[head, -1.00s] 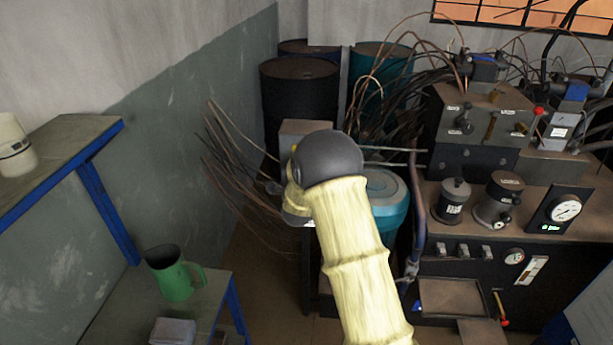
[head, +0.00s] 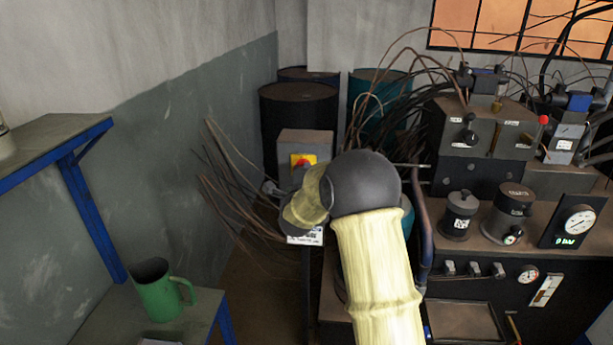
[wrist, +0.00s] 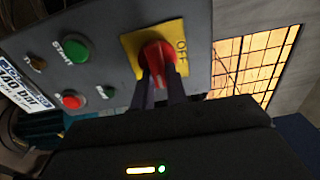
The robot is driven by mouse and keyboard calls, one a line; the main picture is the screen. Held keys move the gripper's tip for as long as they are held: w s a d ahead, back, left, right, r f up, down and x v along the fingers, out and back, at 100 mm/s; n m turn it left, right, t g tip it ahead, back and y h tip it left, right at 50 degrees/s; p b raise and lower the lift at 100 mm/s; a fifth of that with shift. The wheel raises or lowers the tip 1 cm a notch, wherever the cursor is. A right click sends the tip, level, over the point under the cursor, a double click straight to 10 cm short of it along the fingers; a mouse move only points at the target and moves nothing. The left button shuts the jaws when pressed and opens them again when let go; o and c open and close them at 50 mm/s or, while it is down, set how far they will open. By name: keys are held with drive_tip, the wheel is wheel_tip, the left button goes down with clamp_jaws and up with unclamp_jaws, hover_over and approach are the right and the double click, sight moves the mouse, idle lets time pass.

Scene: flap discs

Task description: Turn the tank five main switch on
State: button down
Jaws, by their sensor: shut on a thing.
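The main switch is a red rotary knob (wrist: 158,55) on a yellow plate (wrist: 182,36) marked OFF. It sits on a grey control box (wrist: 110,30). My gripper (wrist: 160,82) is shut on the knob, with one dark finger on each side of it. In the head view the red knob (head: 302,161) shows just above my arm on the box (head: 306,141), while my fingers are hidden behind my arm. The knob's exact turn is hard to tell. No tank number is readable.
A green START button (wrist: 75,50), a red button (wrist: 72,101) and a small green lamp (wrist: 108,92) share the box face. Loose cables (head: 235,190) hang left of the box. The machine bench (head: 470,262) stands close on the right.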

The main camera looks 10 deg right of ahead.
drive_tip(key=shift+f, duration=0.2)
drive_tip(key=c, duration=1.4)
unclamp_jaws()
drive_tip(key=shift+r, duration=0.1)
drive_tip(key=shift+s, duration=0.1)
drive_tip(key=b+v, duration=0.2)
drive_tip(key=v, duration=1.5)
drive_tip(key=shift+s, duration=0.15)
